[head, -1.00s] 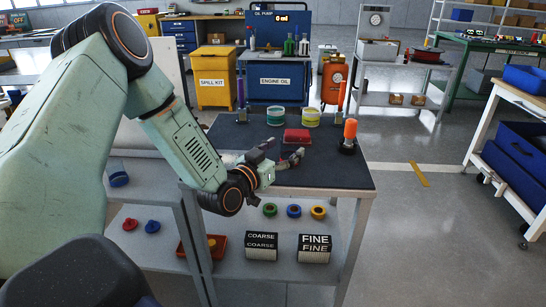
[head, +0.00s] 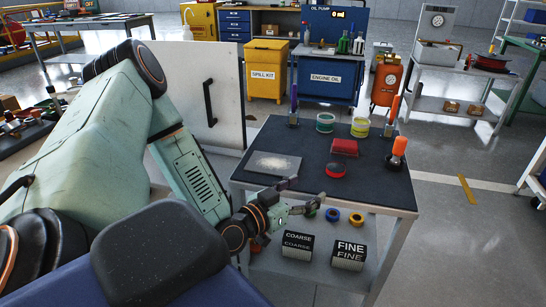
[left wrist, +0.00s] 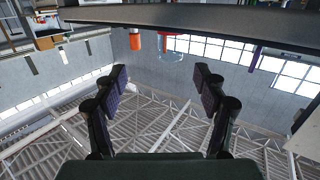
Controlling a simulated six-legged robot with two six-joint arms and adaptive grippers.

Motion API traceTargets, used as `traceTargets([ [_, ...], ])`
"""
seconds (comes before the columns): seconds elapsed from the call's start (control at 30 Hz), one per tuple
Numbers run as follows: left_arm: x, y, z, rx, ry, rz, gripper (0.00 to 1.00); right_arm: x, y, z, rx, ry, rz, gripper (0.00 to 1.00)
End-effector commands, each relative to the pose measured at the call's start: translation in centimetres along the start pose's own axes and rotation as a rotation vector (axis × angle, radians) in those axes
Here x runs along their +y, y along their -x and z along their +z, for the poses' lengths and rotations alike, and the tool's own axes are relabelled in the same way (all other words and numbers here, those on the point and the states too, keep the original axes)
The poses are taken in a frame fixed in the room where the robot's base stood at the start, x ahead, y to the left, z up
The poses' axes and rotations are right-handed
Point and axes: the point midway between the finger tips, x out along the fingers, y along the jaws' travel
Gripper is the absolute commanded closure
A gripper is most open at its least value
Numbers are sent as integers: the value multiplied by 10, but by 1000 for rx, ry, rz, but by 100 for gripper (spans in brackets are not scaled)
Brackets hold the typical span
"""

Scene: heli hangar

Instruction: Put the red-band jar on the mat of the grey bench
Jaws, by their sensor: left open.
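The grey bench (head: 392,250) has a dark mat (head: 300,146) on top. A green-band jar (head: 325,122) and a yellow-band jar (head: 360,127) stand at its back. I cannot make out a red-band jar for certain; a low round red thing (head: 336,171) lies on the mat near the middle. My left gripper (head: 304,197) is open and empty at the bench's front edge. In the left wrist view its fingers (left wrist: 160,85) stand apart with nothing between them, and a clear glass rim (left wrist: 174,52) shows beyond. My right gripper is not in view.
On the mat are a red block (head: 345,148), a pale speckled plate (head: 273,164) and an orange-handled tool (head: 398,150). Black-and-white boxes (head: 349,255) and coloured rings stand on the shelf below. A white panel (head: 200,90) stands left behind the bench.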

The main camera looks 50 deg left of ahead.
Motion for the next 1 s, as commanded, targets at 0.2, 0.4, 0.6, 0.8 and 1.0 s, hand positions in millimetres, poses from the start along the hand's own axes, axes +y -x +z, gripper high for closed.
traceTargets([
  [0.2,67,19,81,-395,66,121,29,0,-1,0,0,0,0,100],
  [0.4,116,87,159,-831,105,145,29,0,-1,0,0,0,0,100],
  [0.6,136,181,210,-1229,90,66,29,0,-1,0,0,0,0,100],
  [0.8,136,245,224,-1450,55,-37,29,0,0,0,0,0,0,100],
  [1.0,134,259,225,-1496,48,-69,29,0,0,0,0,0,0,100],
])
